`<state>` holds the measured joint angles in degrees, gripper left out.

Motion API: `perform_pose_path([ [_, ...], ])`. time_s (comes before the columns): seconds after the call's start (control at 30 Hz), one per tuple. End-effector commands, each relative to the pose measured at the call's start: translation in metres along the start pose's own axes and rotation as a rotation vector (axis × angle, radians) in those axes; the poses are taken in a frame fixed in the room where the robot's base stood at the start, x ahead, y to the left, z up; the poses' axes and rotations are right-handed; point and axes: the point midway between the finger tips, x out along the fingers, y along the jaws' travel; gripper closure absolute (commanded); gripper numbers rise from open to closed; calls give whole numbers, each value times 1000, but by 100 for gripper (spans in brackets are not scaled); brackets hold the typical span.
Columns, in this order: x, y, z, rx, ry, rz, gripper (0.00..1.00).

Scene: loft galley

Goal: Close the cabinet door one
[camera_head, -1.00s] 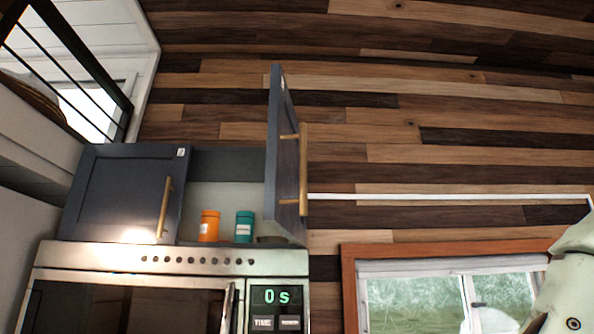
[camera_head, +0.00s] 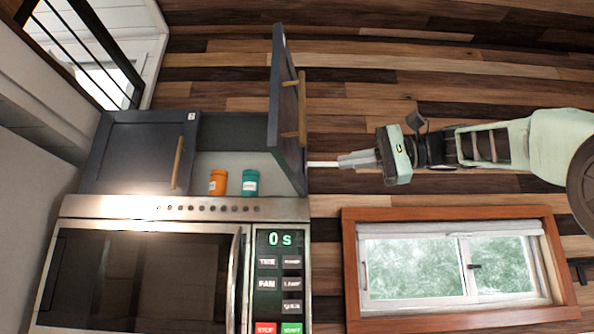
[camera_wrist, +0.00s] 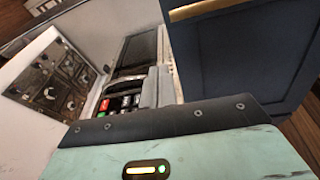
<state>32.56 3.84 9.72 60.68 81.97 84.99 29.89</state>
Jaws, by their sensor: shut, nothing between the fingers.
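The cabinet above the microwave has two dark blue-grey doors. The right door (camera_head: 285,105) stands swung open, seen nearly edge-on, with its brass handle (camera_head: 302,108) on the side toward my arm. The left door (camera_head: 135,155) is closed. My gripper (camera_head: 342,162) is shut and empty, just right of the open door's lower part; a small gap seems to remain, though contact is hard to judge. In the wrist view the door (camera_wrist: 240,60) fills the upper right, with its brass handle at the top, and my gripper fingers (camera_wrist: 158,88) show left of it.
An orange canister (camera_head: 217,182) and a teal canister (camera_head: 250,182) stand inside the open cabinet. The microwave (camera_head: 140,280) is directly below. A wood-framed window (camera_head: 350,270) is at lower right. A black railing is at upper left. The plank wall right of the door is otherwise clear.

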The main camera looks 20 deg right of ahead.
Motion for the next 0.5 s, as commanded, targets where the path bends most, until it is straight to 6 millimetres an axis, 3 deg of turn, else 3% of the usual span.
perform_pose_path([
  [0.1,-30,-22,14,-47,-6,-56,100],
  [0.2,-38,-32,21,-63,-16,-73,100],
  [0.37,-27,-38,24,-65,-21,-78,100],
  [0.5,-2,-41,24,-63,-23,-77,100],
])
